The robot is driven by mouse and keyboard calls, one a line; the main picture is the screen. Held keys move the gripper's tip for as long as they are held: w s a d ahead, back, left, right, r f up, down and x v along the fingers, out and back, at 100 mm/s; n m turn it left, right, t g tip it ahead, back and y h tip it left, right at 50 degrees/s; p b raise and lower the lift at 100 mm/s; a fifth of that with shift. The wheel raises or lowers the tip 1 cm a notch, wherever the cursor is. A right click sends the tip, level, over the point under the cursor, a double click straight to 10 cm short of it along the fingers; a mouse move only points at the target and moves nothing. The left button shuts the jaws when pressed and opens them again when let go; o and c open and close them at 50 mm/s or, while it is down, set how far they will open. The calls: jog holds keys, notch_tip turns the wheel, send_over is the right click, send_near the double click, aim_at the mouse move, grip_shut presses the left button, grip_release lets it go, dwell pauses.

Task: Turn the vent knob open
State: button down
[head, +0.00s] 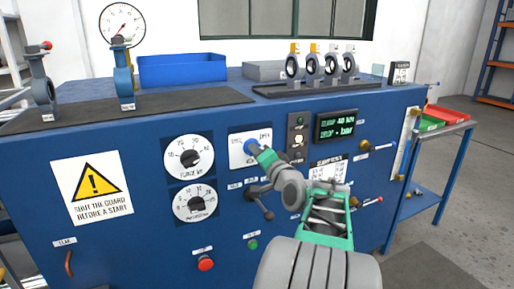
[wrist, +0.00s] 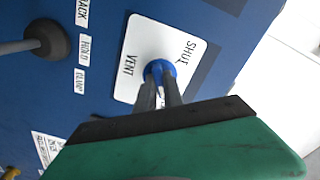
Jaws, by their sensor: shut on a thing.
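The vent knob (wrist: 160,69) is small, round and blue. It sits on a white plate (wrist: 138,50) whose printed words read VENT and SHUT. In the head view the blue knob (head: 250,146) shows at the end of my arm, on the white plate (head: 236,155) in the blue panel. My gripper (wrist: 162,76) is shut on the knob, with a dark finger on each side of it. The fingers and hand hide the near part of the knob and plate, so I cannot tell which word the knob points at.
A black lever (head: 261,204) sticks out just below the plate; it also shows in the wrist view (wrist: 45,40). Two white dials (head: 189,156) are to the left. A green display (head: 336,125) is to the right. Red (head: 206,264) and green buttons (head: 252,245) are lower down.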

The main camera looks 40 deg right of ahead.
jog(key=shift+m, duration=0.3)
jog(key=c, duration=1.5)
grip_release()
jog(key=shift+o, duration=0.2)
jog(key=v, duration=0.8)
jog(key=shift+p, duration=0.4)
jog(key=shift+w, duration=0.1)
